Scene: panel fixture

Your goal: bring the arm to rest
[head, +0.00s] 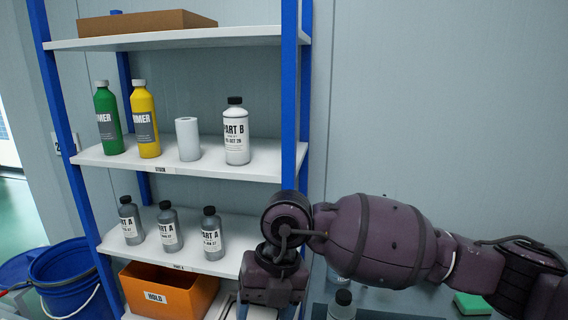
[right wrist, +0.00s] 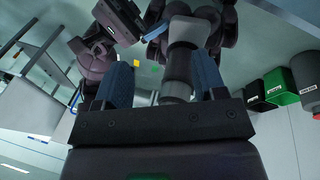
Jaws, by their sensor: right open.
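My right arm (head: 375,240) reaches in from the right of the head view and bends down at the wrist, in front of the shelf's right post. My right gripper (head: 268,285) points down beside the lower shelves; its fingertips are not clear there. In the right wrist view its two blue fingers (right wrist: 162,72) stand apart. A dark grey cylinder shows between them, with dark parts of my own body around it; I see nothing clearly gripped. My left gripper is not seen in the head view.
The blue-posted shelf (head: 240,172) holds several bottles. An orange HOLD bin (head: 170,292) stands low, with a blue bucket (head: 72,278) to its left. A bottle (head: 342,304) and a green sponge (head: 472,303) are below my arm. The wrist view shows a green bin (right wrist: 280,86).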

